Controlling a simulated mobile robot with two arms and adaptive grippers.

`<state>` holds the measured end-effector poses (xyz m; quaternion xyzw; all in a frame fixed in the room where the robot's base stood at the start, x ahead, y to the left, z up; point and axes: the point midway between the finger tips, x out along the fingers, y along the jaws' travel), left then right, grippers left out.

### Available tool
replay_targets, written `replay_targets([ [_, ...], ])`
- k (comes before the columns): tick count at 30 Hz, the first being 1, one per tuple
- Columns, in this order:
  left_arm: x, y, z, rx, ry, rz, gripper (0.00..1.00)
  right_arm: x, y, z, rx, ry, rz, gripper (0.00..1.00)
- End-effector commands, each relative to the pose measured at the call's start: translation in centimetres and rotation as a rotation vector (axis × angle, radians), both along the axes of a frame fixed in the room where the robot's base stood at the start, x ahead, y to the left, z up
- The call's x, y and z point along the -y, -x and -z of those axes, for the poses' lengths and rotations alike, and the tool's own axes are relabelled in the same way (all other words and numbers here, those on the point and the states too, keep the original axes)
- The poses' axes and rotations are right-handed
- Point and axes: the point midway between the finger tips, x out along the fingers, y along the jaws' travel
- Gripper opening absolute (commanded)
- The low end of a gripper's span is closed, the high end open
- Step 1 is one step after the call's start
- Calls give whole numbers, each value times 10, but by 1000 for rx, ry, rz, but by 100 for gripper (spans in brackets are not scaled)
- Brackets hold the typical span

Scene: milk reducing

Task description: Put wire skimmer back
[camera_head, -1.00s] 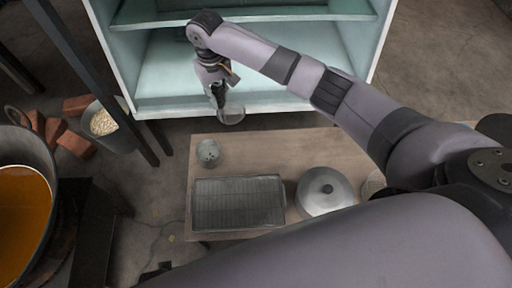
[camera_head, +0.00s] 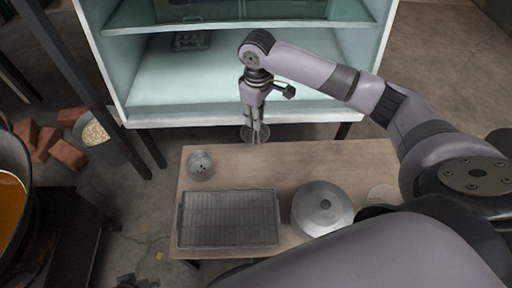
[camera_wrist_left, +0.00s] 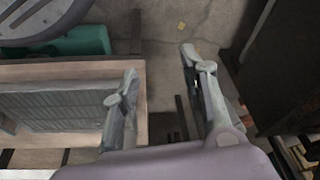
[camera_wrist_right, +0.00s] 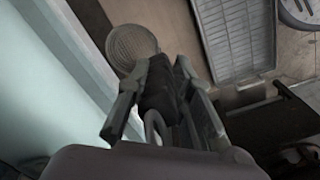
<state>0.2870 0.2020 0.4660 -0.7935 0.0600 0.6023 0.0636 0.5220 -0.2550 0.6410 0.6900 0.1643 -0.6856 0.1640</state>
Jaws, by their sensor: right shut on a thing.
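My right gripper (camera_head: 256,124) points down above the back edge of the wooden table, in front of the pale cabinet. It is shut on the wire skimmer (camera_head: 262,135), whose round mesh head hangs below the fingers. In the right wrist view the skimmer (camera_wrist_right: 132,44) shows its mesh disc beyond the fingers, with the dark handle between them. My left gripper (camera_wrist_left: 160,85) shows only in the left wrist view; its two fingers are wide apart with nothing between them.
The wooden table (camera_head: 330,160) holds a perforated metal pot (camera_head: 200,165), a wire-rack tray (camera_head: 228,218) and a round metal lid (camera_head: 322,208). The cabinet shelf (camera_head: 215,85) is mostly clear. A pot of orange liquid (camera_head: 12,205), bricks (camera_head: 67,154) and a bucket (camera_head: 96,135) are at left.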

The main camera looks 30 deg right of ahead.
Motion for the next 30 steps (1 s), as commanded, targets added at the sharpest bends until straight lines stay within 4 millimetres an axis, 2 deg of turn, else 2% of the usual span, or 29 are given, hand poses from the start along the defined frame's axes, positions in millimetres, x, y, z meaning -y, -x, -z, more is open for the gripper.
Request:
replay_targets([
  [1, 0, 0, -9, 9, 1, -1, 40, 0, 0, 15, -1, 0, 0, 0],
  [6, -2, 6, -45, 28, 1, -3, 40, 0, 0, 50, -1, 0, 0, 0],
  [12, -3, 15, -72, 39, 1, -5, 40, 0, -1, 73, 2, 0, 1, 0],
  [17, -4, 16, -76, 40, 1, -6, 40, 0, 0, 80, 1, 0, 1, 0],
  [26, -4, 16, -59, 40, 1, -6, 40, -1, 0, 128, 1, 0, 0, 0],
  [30, -4, 16, -59, 40, 1, -6, 40, 0, -1, 134, 4, 0, 0, 0],
])
